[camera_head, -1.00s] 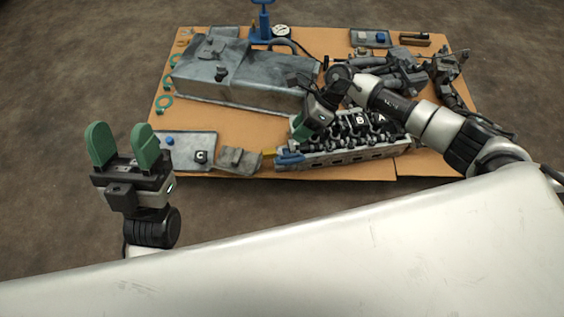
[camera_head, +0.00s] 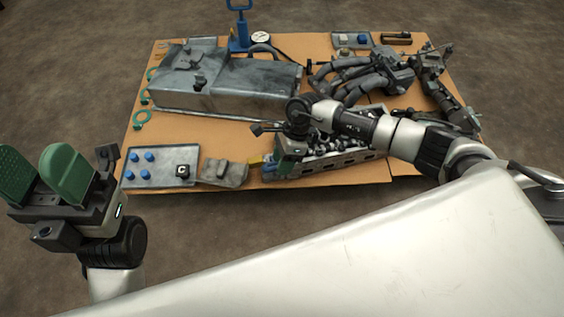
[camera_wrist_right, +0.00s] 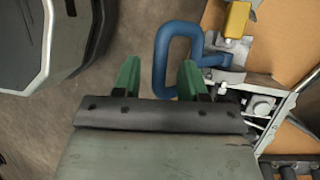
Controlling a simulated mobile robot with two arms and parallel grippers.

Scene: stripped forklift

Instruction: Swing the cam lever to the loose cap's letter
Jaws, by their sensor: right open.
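The loose cap (camera_head: 182,170), a small black block with a pale mark, sits on the grey tray at the left; its letter read C earlier. The cam lever is a blue looped handle (camera_wrist_right: 160,65) at the left end of the cylinder head (camera_head: 330,165); only a bit of blue (camera_head: 268,170) shows in the head view. My right gripper (camera_wrist_right: 158,68) is open over it, with part of the loop showing between the green fingers. Contact cannot be told. In the head view my right arm hides most of these fingers. My left gripper (camera_head: 36,160) is open and empty.
A yellow piece (camera_wrist_right: 237,18) stands beside the lever. The tray (camera_head: 160,153) also holds several blue plugs. A grey bracket (camera_head: 224,172) lies between tray and head. A large grey metal cover (camera_head: 240,90) fills the back left. Pipes and machine parts (camera_head: 365,80) crowd the right.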

